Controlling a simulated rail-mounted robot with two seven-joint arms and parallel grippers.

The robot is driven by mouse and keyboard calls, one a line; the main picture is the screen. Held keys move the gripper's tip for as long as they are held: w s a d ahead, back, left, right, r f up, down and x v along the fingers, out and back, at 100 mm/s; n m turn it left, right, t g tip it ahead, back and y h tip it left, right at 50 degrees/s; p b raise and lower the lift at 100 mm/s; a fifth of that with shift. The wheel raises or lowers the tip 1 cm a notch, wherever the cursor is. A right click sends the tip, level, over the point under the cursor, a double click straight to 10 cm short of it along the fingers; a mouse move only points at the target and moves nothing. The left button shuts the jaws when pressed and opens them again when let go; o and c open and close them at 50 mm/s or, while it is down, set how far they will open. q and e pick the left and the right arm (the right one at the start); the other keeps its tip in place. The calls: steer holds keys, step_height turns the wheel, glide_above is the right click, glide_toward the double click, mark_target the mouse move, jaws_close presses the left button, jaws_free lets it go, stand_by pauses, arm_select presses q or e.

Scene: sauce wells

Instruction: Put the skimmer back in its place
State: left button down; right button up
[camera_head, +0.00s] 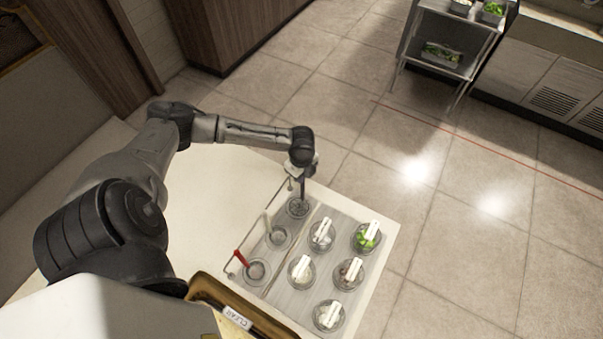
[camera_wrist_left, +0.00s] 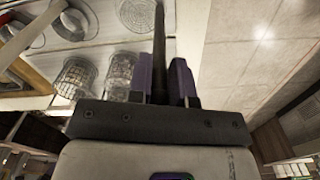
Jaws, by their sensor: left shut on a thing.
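My left gripper (camera_head: 303,170) is above the back left corner of the counter insert, pointing down. It is shut on a dark, upright handle (camera_head: 302,191), which I take to be the skimmer's. The handle reaches down to the rearmost round well (camera_head: 298,208) of the left column. Whether the skimmer's head rests in that well or hangs just above it, I cannot tell. In the left wrist view the dark handle (camera_wrist_left: 159,35) runs between the purple fingers of the gripper (camera_wrist_left: 164,68). My right gripper is not in view.
Several lidded or filled jars (camera_head: 322,234) stand to the right. A thin wire rail (camera_head: 247,245) borders the wells. The white counter (camera_head: 215,200) is clear at left.

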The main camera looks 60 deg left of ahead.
arm_select(q)
steer(key=shift+f, duration=0.35)
stand_by(0.6)
steer(key=c, duration=0.7)
jaws_free()
steer(key=o, duration=0.5)
steer(key=shift+o, duration=0.2)
steer(key=shift+r+p, duration=0.1)
steer(key=shift+p, duration=0.2)
steer(key=shift+r+p, duration=1.45)
steer(key=shift+p, duration=0.5)
step_height(320, 180, up, 8)
steer(key=p, duration=0.8)
